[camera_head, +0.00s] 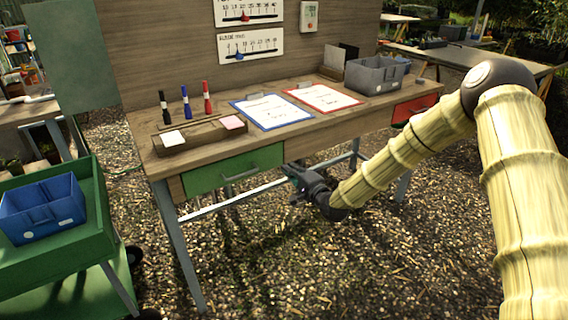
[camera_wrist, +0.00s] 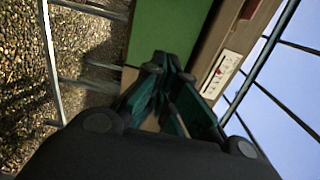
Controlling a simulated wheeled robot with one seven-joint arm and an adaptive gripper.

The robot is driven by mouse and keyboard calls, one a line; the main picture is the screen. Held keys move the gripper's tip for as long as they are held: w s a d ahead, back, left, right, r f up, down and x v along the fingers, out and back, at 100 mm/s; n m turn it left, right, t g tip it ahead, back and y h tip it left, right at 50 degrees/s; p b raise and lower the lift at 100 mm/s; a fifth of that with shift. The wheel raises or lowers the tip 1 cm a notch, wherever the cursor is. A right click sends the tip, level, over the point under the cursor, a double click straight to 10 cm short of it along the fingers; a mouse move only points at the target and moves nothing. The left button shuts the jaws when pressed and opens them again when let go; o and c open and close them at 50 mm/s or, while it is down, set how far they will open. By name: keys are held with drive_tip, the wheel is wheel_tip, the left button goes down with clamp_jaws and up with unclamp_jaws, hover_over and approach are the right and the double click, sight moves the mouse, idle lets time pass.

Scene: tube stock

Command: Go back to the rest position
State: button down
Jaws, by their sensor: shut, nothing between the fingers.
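My gripper (camera_head: 297,181) is shut and empty. In the head view it hangs in front of the workbench's front edge, just right of the green drawer (camera_head: 233,170), below the level of the bench top. The drawer front looks closed. In the wrist view the fingers of my gripper (camera_wrist: 168,85) point toward the green drawer front (camera_wrist: 165,30). I cannot tell from these views whether the fingertips touch it. My arm reaches in from the right side of the head view.
The workbench (camera_head: 180,162) carries several markers, two clipboards (camera_head: 270,112) (camera_head: 325,98) and a grey bin (camera_head: 375,75). A red drawer (camera_head: 413,108) is at its right. A green cart (camera_head: 95,245) with a blue bin (camera_head: 42,208) stands at left. The gravel in front is clear.

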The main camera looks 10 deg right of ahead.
drive_tip(key=s+d+f+n+g+h, duration=0.1)
drive_tip(key=s+f+n+g+h, duration=0.2)
drive_tip(key=s+f, duration=0.9)
drive_tip(key=s+d+f+n+g, duration=0.1)
drive_tip(key=s+f+n+g, duration=0.4)
drive_tip(key=s, duration=1)
drive_tip(key=s+d+f+g+h, duration=0.15)
drive_tip(key=s+f+g, duration=0.25)
drive_tip(key=s+f, duration=1)
drive_tip(key=s+d+f+n+g+h, duration=0.1)
drive_tip(key=s+d+n+g+h, duration=0.15)
drive_tip(key=s, duration=0.65)
drive_tip(key=s+d+f+n+g+h, duration=0.1)
drive_tip(key=s+d+n+g, duration=0.15)
drive_tip(key=s, duration=0.75)
wheel_tip(320, 180, up, 12)
drive_tip(key=p, duration=1.2)
drive_tip(key=shift+w+d+r+m+t, duration=0.15)
drive_tip(key=shift+w+r+m+t, duration=0.1)
drive_tip(key=shift+m+t, duration=0.05)
